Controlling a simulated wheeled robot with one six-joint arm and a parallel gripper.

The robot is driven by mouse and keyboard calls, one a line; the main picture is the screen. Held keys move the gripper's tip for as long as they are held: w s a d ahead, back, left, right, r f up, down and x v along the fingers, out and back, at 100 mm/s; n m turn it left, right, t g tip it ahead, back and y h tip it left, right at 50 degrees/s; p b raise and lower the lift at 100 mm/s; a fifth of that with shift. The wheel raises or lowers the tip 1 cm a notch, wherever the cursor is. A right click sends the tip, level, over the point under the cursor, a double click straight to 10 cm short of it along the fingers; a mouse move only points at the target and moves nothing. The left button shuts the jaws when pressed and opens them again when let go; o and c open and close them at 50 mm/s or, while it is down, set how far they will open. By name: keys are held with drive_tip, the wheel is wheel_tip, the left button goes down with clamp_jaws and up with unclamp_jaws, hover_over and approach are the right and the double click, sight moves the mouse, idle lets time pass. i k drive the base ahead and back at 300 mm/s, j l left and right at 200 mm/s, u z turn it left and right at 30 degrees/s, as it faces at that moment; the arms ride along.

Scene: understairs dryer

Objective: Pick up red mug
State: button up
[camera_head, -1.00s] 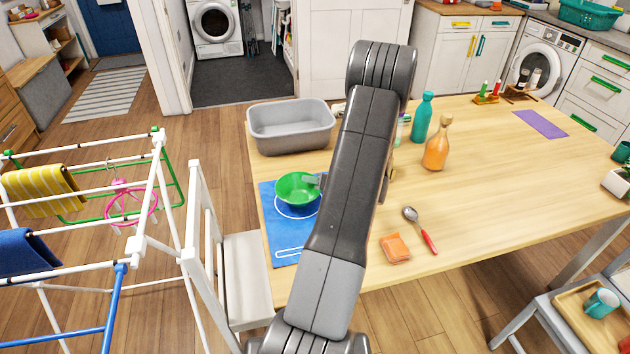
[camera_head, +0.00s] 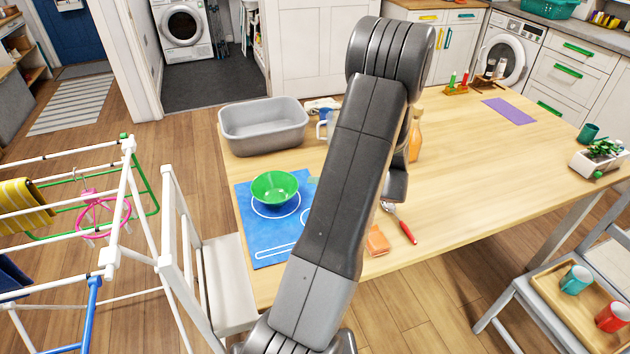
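A red mug (camera_head: 612,317) stands at the lower right on a wooden tray (camera_head: 563,304) that lies on the grey chair's seat. A teal mug (camera_head: 576,280) stands beside it on the same tray. My arm rises through the middle of the view, well to the left of the chair. My gripper is hidden behind my arm links over the table, so its fingers cannot be seen.
The wooden table (camera_head: 470,160) holds a green bowl (camera_head: 275,188) on a blue mat (camera_head: 262,246), a grey basin (camera_head: 263,127), an orange sponge (camera_head: 377,241), a red-handled spoon (camera_head: 405,230) and a plant pot (camera_head: 598,160). A drying rack (camera_head: 128,205) stands at left.

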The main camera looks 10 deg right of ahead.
sight(610, 320)
drive_tip(key=z, duration=2.75)
